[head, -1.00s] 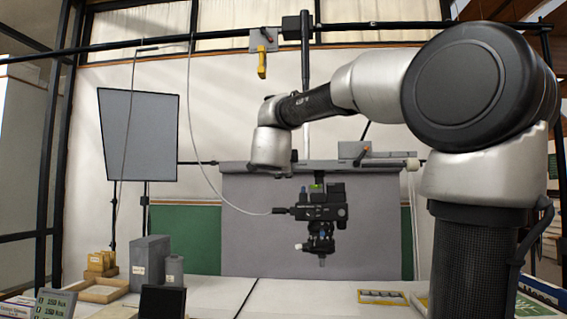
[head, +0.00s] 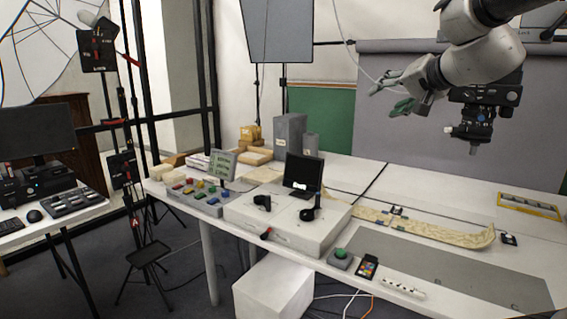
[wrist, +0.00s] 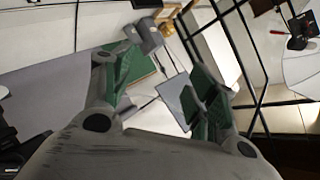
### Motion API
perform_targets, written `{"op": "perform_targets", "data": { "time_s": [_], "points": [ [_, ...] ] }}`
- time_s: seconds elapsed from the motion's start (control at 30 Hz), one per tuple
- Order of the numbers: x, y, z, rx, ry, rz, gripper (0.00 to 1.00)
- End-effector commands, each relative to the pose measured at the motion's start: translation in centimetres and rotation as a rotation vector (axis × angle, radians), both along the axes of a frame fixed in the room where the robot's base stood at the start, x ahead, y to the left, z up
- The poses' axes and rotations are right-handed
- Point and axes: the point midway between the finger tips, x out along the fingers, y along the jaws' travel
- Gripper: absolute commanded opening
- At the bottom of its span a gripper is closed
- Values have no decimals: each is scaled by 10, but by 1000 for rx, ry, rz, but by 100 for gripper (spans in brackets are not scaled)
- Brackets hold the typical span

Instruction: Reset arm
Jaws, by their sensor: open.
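My gripper (head: 389,91) is at the upper right of the head view, held in the air above the back of the white table (head: 440,180). Its two green-padded fingers point left and stand apart with nothing between them. In the wrist view, my gripper (wrist: 160,85) also shows open and empty, its fingers spread. The wrist view is tilted; a grey screen panel (wrist: 182,100) and grey boxes (wrist: 143,36) appear beyond the fingers. Part of my arm runs out of the top right of the head view.
A black camera rig (head: 471,118) hangs just right of my gripper. Grey upright boxes (head: 290,137) stand on the table left of it. The air around the fingers looks clear.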

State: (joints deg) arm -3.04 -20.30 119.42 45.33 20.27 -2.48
Motion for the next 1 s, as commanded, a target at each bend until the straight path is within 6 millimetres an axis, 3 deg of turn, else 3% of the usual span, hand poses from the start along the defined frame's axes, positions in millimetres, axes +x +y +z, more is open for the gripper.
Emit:
{"op": "perform_targets", "data": {
  "time_s": [0.1, 0.2, 0.3, 0.43, 0.53, 1.0],
  "points": [
    [-71, -8, -71, -201, 219, 161, 58],
    [-135, -30, -121, -365, 401, 258, 58],
    [-195, -59, -157, -511, 562, 316, 58],
    [-253, -95, -184, -663, 686, 341, 58],
    [-269, -103, -188, -695, 670, 322, 58],
    [-270, -104, -180, -691, 639, 304, 58]
  ]
}}
